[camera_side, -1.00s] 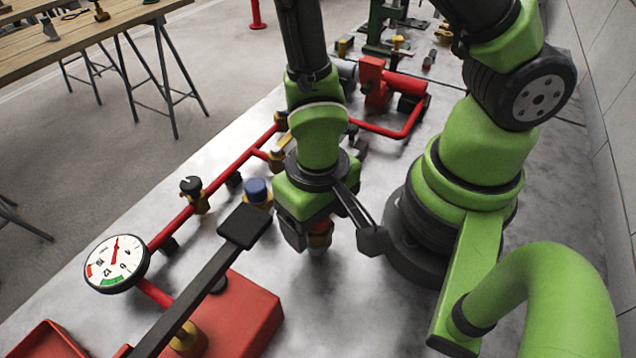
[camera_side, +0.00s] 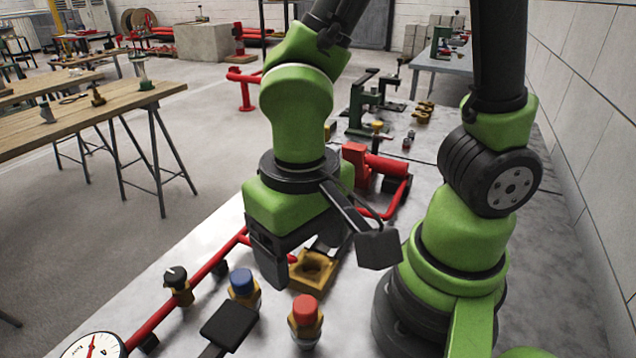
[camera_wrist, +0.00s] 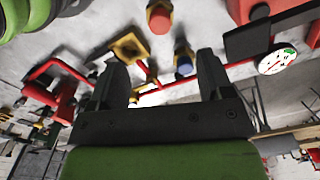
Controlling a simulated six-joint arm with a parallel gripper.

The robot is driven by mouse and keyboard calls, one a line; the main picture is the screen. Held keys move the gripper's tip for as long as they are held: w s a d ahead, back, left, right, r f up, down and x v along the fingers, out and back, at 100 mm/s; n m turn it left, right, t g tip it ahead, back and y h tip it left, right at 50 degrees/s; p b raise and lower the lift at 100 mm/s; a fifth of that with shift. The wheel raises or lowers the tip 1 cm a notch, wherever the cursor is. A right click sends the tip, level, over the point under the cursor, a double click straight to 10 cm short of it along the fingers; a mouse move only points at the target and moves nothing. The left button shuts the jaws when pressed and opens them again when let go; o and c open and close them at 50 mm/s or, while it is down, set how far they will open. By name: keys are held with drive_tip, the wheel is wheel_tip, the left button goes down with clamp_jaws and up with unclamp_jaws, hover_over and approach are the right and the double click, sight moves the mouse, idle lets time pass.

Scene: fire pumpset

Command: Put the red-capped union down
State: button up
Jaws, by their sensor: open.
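The red-capped union (camera_side: 305,322) is a brass fitting with a red top. It stands upright on the grey bench in the side view, and its red cap shows at the top of the wrist view (camera_wrist: 160,17). My gripper (camera_side: 297,262) is open and empty, above the bench and apart from the union. In the wrist view its two dark fingers (camera_wrist: 160,62) are spread with nothing between them. The union's base is partly cut off in the wrist view.
A blue-capped brass fitting (camera_side: 241,285) stands left of the union. A square brass flange (camera_side: 314,271) lies behind it. Red piping (camera_side: 160,318) with a black-knobbed valve (camera_side: 177,285) and a gauge (camera_side: 95,347) runs along the left. A black lever end (camera_side: 228,325) is close by.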

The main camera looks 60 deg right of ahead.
drive_tip(key=d+r+t+y, duration=0.1)
drive_tip(key=d+r+t, duration=0.2)
drive_tip(key=r, duration=0.4)
drive_tip(key=s+d+r+t+y, duration=0.1)
drive_tip(key=d+r+t, duration=0.3)
drive_tip(key=r, duration=0.3)
drive_tip(key=shift+d, duration=0.4)
drive_tip(key=shift+r, duration=0.1)
